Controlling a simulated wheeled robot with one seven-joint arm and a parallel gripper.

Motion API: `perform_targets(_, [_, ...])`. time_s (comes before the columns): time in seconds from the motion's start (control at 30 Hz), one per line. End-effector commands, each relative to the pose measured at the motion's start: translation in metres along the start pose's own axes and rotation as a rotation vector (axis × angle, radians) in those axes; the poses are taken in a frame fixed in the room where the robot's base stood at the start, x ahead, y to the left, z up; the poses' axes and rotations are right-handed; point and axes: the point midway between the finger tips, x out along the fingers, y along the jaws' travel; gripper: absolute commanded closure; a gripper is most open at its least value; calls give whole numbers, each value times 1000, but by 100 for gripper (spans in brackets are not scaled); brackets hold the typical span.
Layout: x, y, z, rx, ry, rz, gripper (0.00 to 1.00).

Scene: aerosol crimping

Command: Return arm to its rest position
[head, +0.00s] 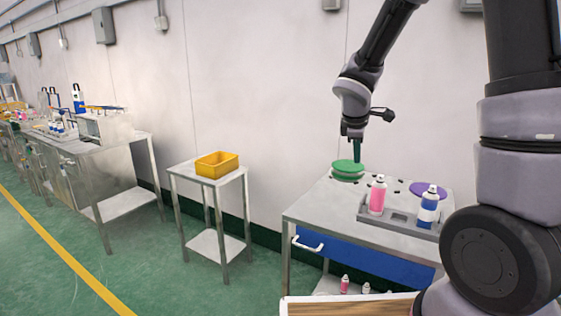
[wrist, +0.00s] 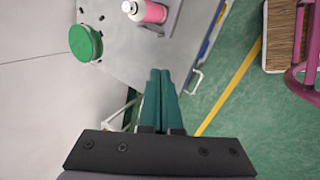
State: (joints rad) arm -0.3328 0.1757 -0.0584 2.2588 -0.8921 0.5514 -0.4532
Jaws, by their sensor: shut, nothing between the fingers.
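My gripper (head: 356,152) hangs at the end of my arm over the far left part of the metal worktable (head: 310,205), close to a green round disc (head: 347,167) in the head view. In the wrist view my gripper's two teal fingers (wrist: 160,75) lie side by side, shut and empty. The green disc also shows in the wrist view (wrist: 85,43), apart from the fingers and to their upper left.
A grey tray (head: 400,219) holds a pink can (head: 377,196) and a blue-white can (head: 428,208). A purple disc (head: 428,188) lies behind. A yellow bin (head: 217,165) stands on a small side table. The wall is close behind the worktable.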

Motion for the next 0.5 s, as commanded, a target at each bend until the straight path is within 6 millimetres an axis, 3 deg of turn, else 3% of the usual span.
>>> perform_targets(0.03, [-24, 4, 16, 130, 13, 6, 100])
perform_targets(0.2, [-89, -5, 62, 567, 63, -23, 100])
perform_targets(0.5, [-189, -54, 108, 1262, 227, -147, 100])
